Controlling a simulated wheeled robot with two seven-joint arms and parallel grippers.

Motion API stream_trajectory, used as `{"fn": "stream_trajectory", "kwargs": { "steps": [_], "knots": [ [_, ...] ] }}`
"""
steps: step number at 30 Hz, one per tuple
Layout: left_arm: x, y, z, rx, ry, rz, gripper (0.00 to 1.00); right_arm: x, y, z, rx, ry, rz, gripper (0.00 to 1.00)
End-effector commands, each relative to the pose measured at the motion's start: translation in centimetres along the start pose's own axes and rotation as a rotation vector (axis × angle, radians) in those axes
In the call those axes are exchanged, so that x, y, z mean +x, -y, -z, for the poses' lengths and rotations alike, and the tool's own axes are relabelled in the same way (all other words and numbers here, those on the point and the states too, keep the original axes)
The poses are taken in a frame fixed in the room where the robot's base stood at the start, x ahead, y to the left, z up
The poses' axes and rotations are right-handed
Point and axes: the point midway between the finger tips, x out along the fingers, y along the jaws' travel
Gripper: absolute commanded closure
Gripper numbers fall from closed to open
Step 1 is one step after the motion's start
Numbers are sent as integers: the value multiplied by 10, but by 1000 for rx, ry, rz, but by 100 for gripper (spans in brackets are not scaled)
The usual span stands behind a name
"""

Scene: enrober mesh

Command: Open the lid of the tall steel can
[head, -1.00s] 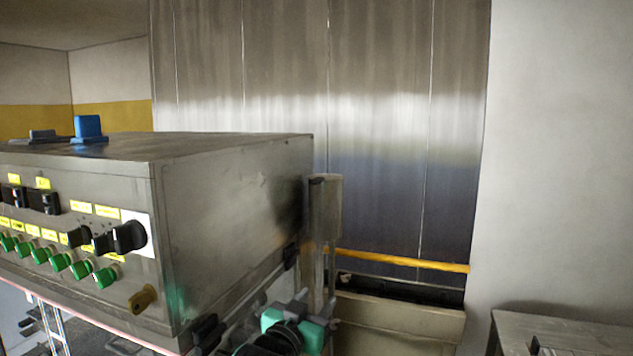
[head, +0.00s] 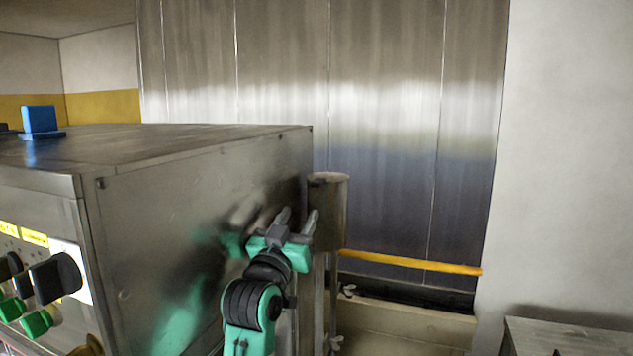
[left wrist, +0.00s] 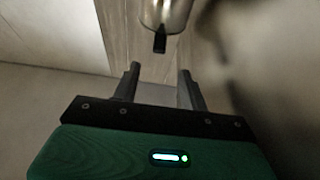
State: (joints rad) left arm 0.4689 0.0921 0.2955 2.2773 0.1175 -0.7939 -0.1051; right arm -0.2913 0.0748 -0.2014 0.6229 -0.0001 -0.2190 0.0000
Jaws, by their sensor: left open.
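The tall steel can (head: 328,215) stands upright beside the right side of the steel control cabinet, at the middle of the head view. Its top looks covered, with a dark piece at the left of the rim. My left gripper (head: 297,218) is open and empty, with its fingers pointing up towards the can, in front of it and overlapping its left edge. In the left wrist view, the can (left wrist: 165,14) is cut off by the top edge. A black tab (left wrist: 160,42) on it lies ahead of the open fingertips (left wrist: 160,71), apart from them. My right gripper is out of view.
The steel control cabinet (head: 190,220) with knobs and green buttons fills the left, close to my left arm. A blue block (head: 39,119) stands on it. A yellow bar (head: 410,262) runs along the steel back wall. A grey table (head: 560,338) is at lower right.

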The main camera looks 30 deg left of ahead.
Motion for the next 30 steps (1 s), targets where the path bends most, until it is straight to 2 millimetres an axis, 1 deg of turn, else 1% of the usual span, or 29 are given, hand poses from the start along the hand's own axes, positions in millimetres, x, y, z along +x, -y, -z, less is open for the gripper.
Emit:
{"fn": "stream_trajectory", "kwargs": {
  "steps": [1,3,6,10,15,18,21,24,30],
  "knots": [
    [10,0,2,-1,0,0,56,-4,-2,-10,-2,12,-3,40],
    [24,0,2,-2,0,0,56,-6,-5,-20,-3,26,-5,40],
    [46,0,3,-1,0,0,56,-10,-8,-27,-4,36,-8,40],
    [73,0,2,-1,1,0,56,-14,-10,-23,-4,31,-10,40],
    [102,0,2,0,1,0,56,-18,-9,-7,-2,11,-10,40],
    [113,0,1,0,0,0,56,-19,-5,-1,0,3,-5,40],
    [119,0,0,0,0,-1,56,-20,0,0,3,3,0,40],
    [123,0,0,0,1,-1,56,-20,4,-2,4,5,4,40],
    [123,0,0,0,1,-1,56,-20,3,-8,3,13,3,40]
  ]
}}
